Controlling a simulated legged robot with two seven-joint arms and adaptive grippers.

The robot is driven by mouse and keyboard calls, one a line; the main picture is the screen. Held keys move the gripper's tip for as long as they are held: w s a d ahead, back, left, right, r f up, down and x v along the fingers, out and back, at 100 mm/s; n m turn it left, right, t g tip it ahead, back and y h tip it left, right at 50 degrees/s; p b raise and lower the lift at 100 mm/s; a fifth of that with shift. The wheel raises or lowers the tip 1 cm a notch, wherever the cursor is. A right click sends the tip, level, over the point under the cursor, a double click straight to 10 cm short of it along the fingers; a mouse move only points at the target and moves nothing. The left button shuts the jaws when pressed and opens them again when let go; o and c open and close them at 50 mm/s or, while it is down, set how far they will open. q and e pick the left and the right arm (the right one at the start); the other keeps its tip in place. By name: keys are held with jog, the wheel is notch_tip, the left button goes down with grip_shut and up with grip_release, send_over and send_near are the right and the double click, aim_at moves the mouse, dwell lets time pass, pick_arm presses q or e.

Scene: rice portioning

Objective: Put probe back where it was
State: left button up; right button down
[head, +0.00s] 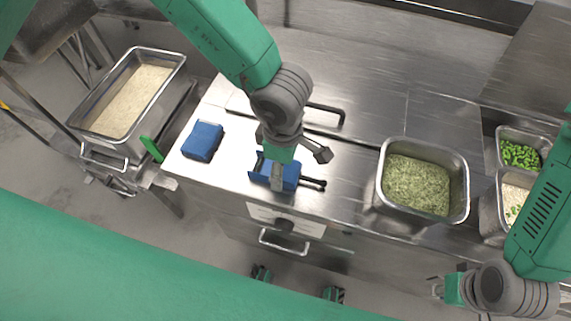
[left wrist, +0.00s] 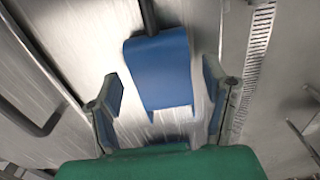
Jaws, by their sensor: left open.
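The probe, as far as I can tell, is the blue piece with a dark rod (head: 291,175) on the steel counter. In the left wrist view the blue piece (left wrist: 160,70) lies between my fingers, its dark rod running to the top edge. My left gripper (head: 276,174) is over it, partly hiding it. In the left wrist view my left gripper (left wrist: 162,98) is open, with a finger on each side and visible gaps. A separate blue block (head: 203,141) sits left on the counter. My right gripper (head: 449,288) is at the lower right, away from these; its jaw state is unclear.
A pan of pale rice (head: 83,122) stands on a cart at the left, with a green handle (head: 151,149) nearby. A pan of green-flecked food (head: 466,192) stands to the right, with a pea pan (head: 501,131) beyond. A dark bar handle (head: 327,109) rises behind my left gripper.

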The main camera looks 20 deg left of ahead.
pick_arm(q)
notch_tip(320, 180, up, 11)
jog(key=shift+p, duration=0.35)
jog(key=shift+a, duration=0.15)
